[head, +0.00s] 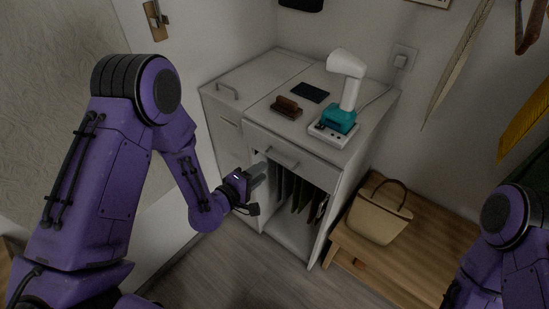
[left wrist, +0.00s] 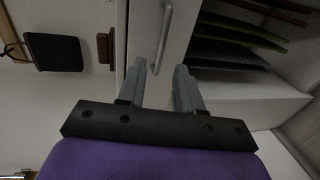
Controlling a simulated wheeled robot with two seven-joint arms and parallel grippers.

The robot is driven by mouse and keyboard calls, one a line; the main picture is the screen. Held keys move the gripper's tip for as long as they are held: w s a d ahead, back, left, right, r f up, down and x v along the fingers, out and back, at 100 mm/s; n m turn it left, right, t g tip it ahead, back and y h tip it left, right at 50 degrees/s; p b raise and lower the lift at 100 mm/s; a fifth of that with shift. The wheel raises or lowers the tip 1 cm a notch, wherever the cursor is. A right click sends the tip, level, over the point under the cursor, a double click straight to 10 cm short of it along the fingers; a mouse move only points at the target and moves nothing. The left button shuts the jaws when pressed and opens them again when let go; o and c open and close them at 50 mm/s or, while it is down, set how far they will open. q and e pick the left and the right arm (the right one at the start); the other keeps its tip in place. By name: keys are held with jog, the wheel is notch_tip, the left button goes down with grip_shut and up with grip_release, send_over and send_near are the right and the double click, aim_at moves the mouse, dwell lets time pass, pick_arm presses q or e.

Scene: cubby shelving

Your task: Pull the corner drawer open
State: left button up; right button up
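The white drawer front (head: 312,169) is just under the top of the white cabinet and looks shut. Its metal bar handle (head: 282,157) stands out from the front. My left gripper (head: 262,171) is just below and left of that handle in the head view. In the left wrist view, my left gripper (left wrist: 161,72) has its two grey fingers apart with nothing between them. The handle (left wrist: 165,35) is beyond the fingertips, in line with the gap, with no visible contact. My right arm shows at the lower right of the head view, but its gripper is out of sight.
A white lamp (head: 346,72) with a teal base, a brown stamp-like object (head: 287,107) and a dark pad (head: 311,92) are on the cabinet. Dark and green folders (head: 290,187) stand in the open cubby below. A beige bag (head: 378,214) rests on a wooden bench (head: 428,245) at right.

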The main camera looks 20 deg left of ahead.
pick_arm(q)
jog(key=p+x, duration=0.1)
jog(key=x, duration=0.6)
jog(key=shift+w, duration=0.2)
jog(key=shift+f, duration=0.1)
grip_shut()
dwell(0.9)
